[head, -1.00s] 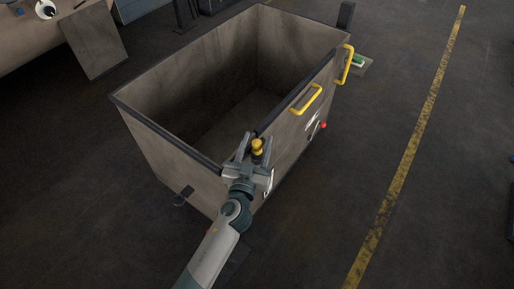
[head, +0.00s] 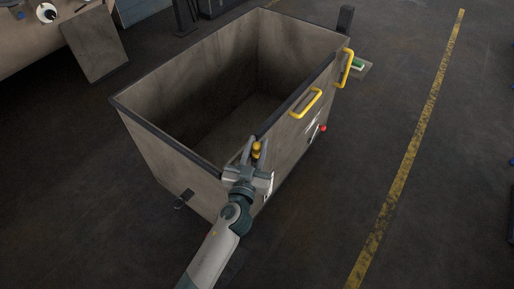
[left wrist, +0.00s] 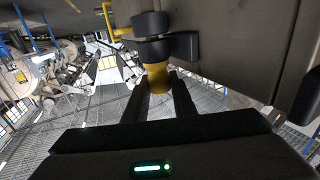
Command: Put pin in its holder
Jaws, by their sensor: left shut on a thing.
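The pin (head: 256,148) is a small yellow piece at the near right corner of the open metal bin. My left gripper (head: 255,153) is shut on it beside the bin's rim. In the left wrist view the pin's yellow part (left wrist: 157,77) lies between the fingertips, with black round parts (left wrist: 151,24) beyond it. A black bracket (left wrist: 185,45) on the bin wall is close to these black parts; I cannot tell whether it is the holder or whether the pin sits in it. My right gripper is not in view.
The large bin (head: 145,130) stands ahead, empty inside. Yellow handles (head: 306,103) and a red knob (head: 323,128) are on its right side. A yellow floor line (head: 415,145) runs at the right. The floor between is clear.

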